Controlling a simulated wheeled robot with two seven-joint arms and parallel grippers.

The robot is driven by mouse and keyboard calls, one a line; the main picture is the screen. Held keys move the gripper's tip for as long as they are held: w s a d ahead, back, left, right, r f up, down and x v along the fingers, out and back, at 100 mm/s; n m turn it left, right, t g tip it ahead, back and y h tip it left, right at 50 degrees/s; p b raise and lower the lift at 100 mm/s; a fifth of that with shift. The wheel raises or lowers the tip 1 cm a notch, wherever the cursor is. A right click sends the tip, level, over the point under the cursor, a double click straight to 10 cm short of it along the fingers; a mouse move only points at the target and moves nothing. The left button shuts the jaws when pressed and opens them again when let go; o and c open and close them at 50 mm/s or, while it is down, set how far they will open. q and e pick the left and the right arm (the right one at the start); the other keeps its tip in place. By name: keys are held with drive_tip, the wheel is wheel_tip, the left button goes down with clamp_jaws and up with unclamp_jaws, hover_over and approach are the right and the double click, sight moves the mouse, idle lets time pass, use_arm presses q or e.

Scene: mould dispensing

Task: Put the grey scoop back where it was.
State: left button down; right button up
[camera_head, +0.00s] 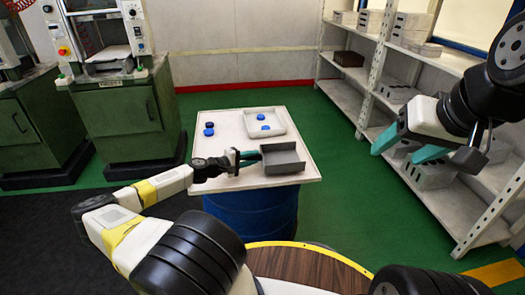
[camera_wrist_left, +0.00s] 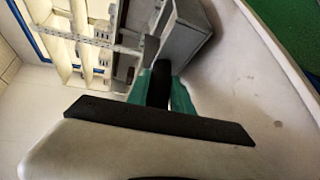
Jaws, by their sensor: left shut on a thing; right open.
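The grey scoop (camera_head: 283,158) is at the front right of the white table top (camera_head: 222,118), its open pan facing up. I cannot tell whether it rests on the surface or is just above it. My left gripper (camera_head: 240,157) reaches in from the left and is shut on the scoop's handle. In the left wrist view, the teal fingers (camera_wrist_left: 162,92) close around the dark handle, and the grey scoop pan (camera_wrist_left: 186,28) shows beyond them. My right gripper (camera_head: 405,146) is open and empty, raised at the right in front of the shelves.
A shallow white tray (camera_head: 283,122) holding blue pieces (camera_head: 262,117) lies behind the scoop. More blue pieces (camera_head: 209,130) lie left of the tray. The table top stands on a blue drum (camera_head: 255,210). Shelves with grey blocks (camera_head: 400,92) stand right; green machines (camera_head: 125,120) stand left.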

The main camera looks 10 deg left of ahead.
use_arm(q)
drive_tip(key=shift+f, duration=1)
drive_tip(key=c, duration=1.4)
unclamp_jaws()
drive_tip(key=shift+f, duration=0.15)
